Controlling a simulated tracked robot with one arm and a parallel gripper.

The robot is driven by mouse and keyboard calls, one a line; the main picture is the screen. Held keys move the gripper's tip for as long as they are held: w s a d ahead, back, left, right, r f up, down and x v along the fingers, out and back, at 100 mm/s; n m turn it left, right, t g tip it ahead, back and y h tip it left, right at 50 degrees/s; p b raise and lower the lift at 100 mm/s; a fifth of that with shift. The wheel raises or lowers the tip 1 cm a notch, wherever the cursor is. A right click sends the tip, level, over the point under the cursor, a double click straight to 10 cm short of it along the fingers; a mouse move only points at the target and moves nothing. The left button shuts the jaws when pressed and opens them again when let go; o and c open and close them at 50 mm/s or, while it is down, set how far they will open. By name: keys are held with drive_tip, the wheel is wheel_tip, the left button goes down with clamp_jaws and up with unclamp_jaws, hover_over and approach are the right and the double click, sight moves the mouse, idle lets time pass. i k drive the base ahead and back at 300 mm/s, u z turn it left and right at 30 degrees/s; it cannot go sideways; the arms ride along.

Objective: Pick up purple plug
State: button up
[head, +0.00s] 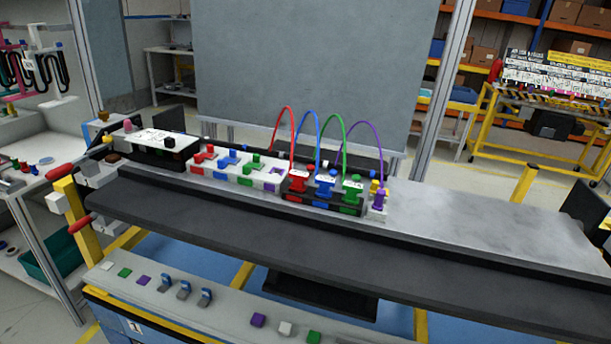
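The purple plug (380,199) stands upright at the right end of the row of modules, on a small light grey block (378,214). A purple cable (368,127) rises from it and arcs to the left, down behind the green plug (352,187). The blue plug (325,183) and red plug (298,180) stand to the left in a black module (322,203), each with a cable in its colour. A white module (237,176) further left carries red, blue and green parts and a purple patch. My gripper is not in view.
The modules sit on a long grey bench (480,220) with a dark front strip (300,240). Bare bench lies right of the purple plug. A yellow post (524,183) stands behind at right. A button panel (215,308) is in front, and a grey board (310,70) behind.

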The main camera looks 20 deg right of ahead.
sight(377, 205)
drive_tip(key=z, duration=0.1)
drive_tip(key=i, duration=1.3)
drive_tip(key=z, duration=0.6)
